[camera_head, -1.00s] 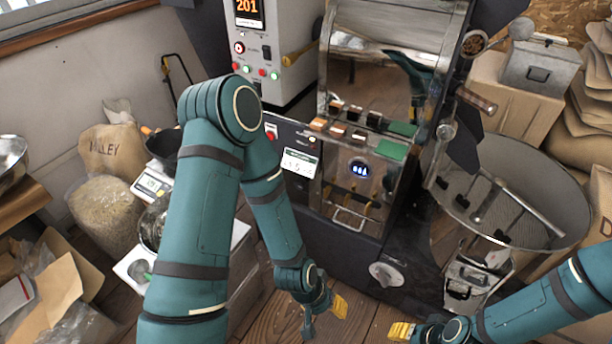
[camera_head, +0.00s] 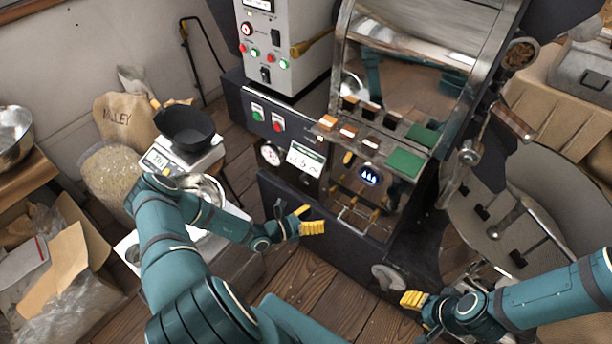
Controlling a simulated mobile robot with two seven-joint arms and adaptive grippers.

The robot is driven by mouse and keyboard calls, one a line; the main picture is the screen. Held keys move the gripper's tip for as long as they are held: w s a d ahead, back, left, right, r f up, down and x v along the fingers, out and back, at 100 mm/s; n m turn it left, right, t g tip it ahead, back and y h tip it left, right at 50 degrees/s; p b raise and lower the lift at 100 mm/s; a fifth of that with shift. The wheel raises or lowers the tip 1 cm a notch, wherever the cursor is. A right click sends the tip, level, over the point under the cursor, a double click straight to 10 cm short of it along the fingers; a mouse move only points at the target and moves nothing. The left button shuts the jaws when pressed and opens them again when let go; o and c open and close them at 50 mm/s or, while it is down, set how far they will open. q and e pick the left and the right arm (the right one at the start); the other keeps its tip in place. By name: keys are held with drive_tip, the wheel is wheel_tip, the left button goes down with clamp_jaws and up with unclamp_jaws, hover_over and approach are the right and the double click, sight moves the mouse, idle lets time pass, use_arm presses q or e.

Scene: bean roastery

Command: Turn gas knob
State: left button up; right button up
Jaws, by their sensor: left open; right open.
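A round silver knob (camera_head: 388,277) sits low on the dark front of the roaster, at the picture's lower middle; it is probably the gas knob. My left gripper (camera_head: 306,218) is open and empty, with yellow finger pads. It is in front of the roaster's dark lower panel, left of the knob and higher in the picture, apart from it. My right gripper (camera_head: 413,299) appears just right of and below the knob, open and empty. I cannot tell whether it touches the knob. A lit blue flame display (camera_head: 370,175) shows on the roaster's front.
A round cooling tray (camera_head: 540,215) is at right. A scale (camera_head: 160,160) with a black pan (camera_head: 185,128) stands at left, near a bean sack (camera_head: 112,172). Wooden floor (camera_head: 310,285) is open between the arms.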

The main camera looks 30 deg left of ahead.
sight(304, 180)
use_arm(q)
drive_tip(key=a+f+n+t+y, duration=0.1)
drive_tip(key=a+n+t+y, duration=0.3)
drive_tip(key=a+n+y, duration=0.65)
drive_tip(key=w+m, duration=0.1)
drive_tip(key=w, duration=0.3)
drive_tip(key=w+m+h+b, duration=0.1)
drive_tip(key=w, duration=0.3)
drive_tip(key=w+a+m+h+b, duration=0.1)
drive_tip(key=w, duration=0.4)
drive_tip(key=shift+w+f+h, duration=0.1)
drive_tip(key=shift+f+h, duration=0.1)
drive_tip(key=shift+h, duration=0.05)
drive_tip(key=c, duration=1.2)
